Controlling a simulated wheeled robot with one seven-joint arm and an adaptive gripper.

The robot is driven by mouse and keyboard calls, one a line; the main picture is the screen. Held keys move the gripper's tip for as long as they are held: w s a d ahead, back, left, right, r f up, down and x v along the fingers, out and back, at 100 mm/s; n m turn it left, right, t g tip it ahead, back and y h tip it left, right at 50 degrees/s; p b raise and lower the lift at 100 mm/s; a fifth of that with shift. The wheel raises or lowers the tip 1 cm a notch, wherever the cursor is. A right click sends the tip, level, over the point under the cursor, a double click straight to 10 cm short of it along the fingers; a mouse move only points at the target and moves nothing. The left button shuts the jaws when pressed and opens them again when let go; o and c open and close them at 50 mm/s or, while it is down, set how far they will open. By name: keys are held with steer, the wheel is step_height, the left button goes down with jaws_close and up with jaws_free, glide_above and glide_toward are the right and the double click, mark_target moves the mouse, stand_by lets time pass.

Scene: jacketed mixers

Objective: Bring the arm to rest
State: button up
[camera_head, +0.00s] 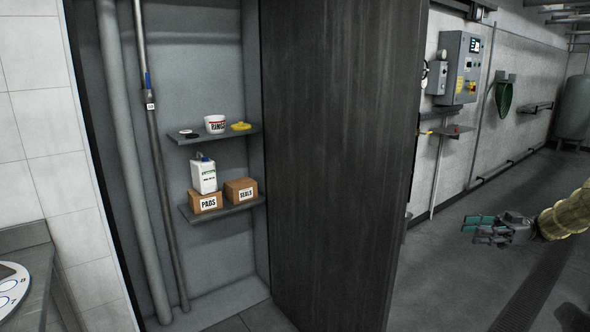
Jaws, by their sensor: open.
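My gripper (484,229) is at the right of the head view, on my arm that reaches in from the right edge. Its fingers have teal pads and point left. They are apart, with nothing seen between them. The gripper hangs in free air over the grey floor, to the right of the dark door and apart from it.
A tall dark door (335,160) stands open beside a cupboard. Its upper shelf (190,139) and lower shelf (228,208) hold a white tub, a jug and boxes. A control box (462,62) and a small wall shelf (455,131) are behind. A counter (35,262) stands left.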

steer(key=w+a+f+m+t+h, duration=0.1)
steer(key=w+a+f+m+t, duration=0.35)
steer(key=a+f, duration=0.45)
steer(key=w+a+f+m+t+h, duration=0.2)
steer(key=w+a+f+m+t, duration=0.35)
steer(key=a, duration=0.55)
steer(key=s+a+f+m+h, duration=0.2)
steer(key=s+a+f+h, duration=0.1)
steer(key=f, duration=0.4)
steer(key=s+a+f+m+h, duration=0.1)
steer(key=s+a+f+h, duration=0.15)
steer(key=f, duration=0.35)
steer(key=s+a+f+m+h, duration=0.2)
steer(key=a+f, duration=0.2)
steer(key=f, duration=0.3)
steer(key=s+a+f+m+g+h, duration=0.1)
steer(key=s+a+f+g+h, duration=0.1)
steer(key=s+f, duration=0.6)
steer(key=s+a+f+m+g+h, duration=0.1)
steer(key=s+a+f+g+h, duration=0.3)
steer(key=s, duration=0.8)
steer(key=s+f+g+h, duration=0.1)
steer(key=s+g, duration=0.4)
steer(key=s, duration=1.9)
steer(key=shift+s+d+f+m+h, duration=0.3)
steer(key=shift+f+m+h, duration=0.1)
steer(key=shift+f, duration=0.1)
steer(key=shift+s+g, duration=0.3)
steer(key=shift+c, duration=0.5)
steer(key=shift+r, duration=0.1)
